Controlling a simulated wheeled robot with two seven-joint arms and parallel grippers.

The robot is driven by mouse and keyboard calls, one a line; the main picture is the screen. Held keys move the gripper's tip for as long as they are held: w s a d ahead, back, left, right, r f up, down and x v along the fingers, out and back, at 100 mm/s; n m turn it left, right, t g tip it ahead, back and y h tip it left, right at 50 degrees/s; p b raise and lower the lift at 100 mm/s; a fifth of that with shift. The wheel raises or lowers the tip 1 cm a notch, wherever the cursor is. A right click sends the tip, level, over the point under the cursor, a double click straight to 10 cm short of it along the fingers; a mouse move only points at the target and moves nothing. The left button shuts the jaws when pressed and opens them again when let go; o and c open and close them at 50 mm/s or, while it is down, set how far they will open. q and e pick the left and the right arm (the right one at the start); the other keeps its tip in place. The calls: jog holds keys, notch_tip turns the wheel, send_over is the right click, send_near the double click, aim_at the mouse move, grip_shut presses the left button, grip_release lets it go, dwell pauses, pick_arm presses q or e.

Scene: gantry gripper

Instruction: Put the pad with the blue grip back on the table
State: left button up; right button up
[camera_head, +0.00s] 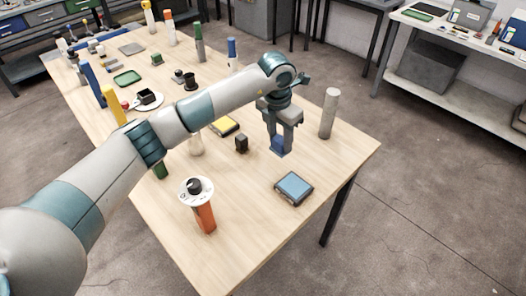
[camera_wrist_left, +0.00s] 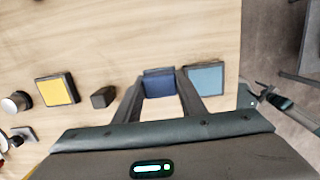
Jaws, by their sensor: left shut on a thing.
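My left gripper (camera_head: 280,143) points down over the right part of the table and is shut on the dark blue grip (camera_head: 279,147). In the left wrist view, the blue grip (camera_wrist_left: 159,83) sits between the two fingers (camera_wrist_left: 160,98). The pad under the grip is hidden, and I cannot tell whether it touches the table. The wooden table (camera_head: 260,225) has bare wood around the gripper. A dark, arm-like part, probably my right gripper (camera_wrist_left: 262,95), shows past the table edge in the left wrist view. Its fingers are too small to read.
A light-blue-topped square (camera_head: 294,188) lies close by on the right. A small black block (camera_head: 241,143) and a yellow-topped square (camera_head: 225,125) lie left. A grey cylinder (camera_head: 329,112) stands behind right. An orange-handled piece with a white disc (camera_head: 204,215) stands in front.

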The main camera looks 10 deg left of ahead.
pick_arm(q)
jog(key=a, duration=0.1)
jog(key=a+f+p, duration=0.1)
jog(key=a, duration=0.1)
jog(key=s+a+f, duration=0.1)
jog(key=shift+a+f+p, duration=0.1)
jog(key=shift+a+p, duration=0.05)
jog(key=shift+p, duration=0.15)
jog(key=shift+a+f, duration=0.3)
jog(key=shift+f, duration=0.15)
jog(key=shift+f+p, duration=1.05)
jog(key=shift+f, duration=0.8)
